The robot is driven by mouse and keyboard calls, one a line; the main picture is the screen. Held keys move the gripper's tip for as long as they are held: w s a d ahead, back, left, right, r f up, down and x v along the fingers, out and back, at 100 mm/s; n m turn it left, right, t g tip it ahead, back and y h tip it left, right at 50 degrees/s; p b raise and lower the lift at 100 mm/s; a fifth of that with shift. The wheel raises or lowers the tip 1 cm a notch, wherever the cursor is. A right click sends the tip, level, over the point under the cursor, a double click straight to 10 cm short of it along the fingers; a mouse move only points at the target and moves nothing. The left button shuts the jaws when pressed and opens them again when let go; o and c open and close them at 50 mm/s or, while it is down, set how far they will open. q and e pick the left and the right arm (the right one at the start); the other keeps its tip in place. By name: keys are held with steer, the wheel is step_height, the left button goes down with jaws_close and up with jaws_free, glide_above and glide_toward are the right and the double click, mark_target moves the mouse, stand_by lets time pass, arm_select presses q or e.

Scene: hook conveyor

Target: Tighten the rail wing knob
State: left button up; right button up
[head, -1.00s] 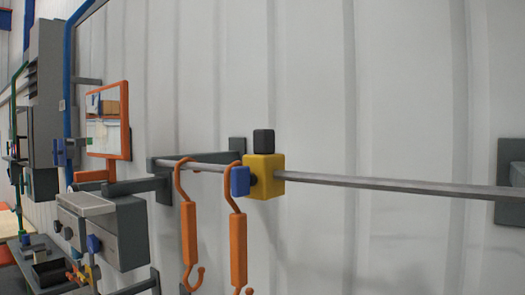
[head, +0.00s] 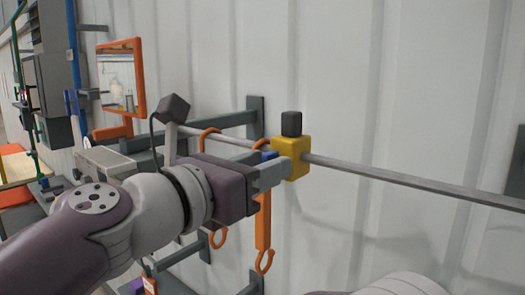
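A yellow block (head: 286,168) with a black top knob (head: 291,123) sits on the grey rail (head: 400,183). A little of the blue wing knob (head: 268,155) shows at the block's left side, behind my gripper's fingers. My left gripper (head: 274,173) is at the wing knob, with its fingertips close to the block's left face. The fingers overlap in this view and hide most of the knob, so I cannot tell whether they are shut on it. My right gripper is out of view; part of my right arm shows at the bottom edge.
Two orange hooks hang from the rail to the left of the block; the nearer one (head: 263,225) passes behind my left gripper. Grey wall brackets (head: 256,118) hold the rail. An orange-framed panel (head: 121,77) is at the left. The rail right of the block is clear.

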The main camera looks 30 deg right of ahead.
arm_select(q)
steer(key=shift+d, duration=0.45)
steer(key=shift+a, duration=0.4)
steer(key=shift+c, duration=0.3)
steer(key=shift+a, duration=0.1)
jaws_close()
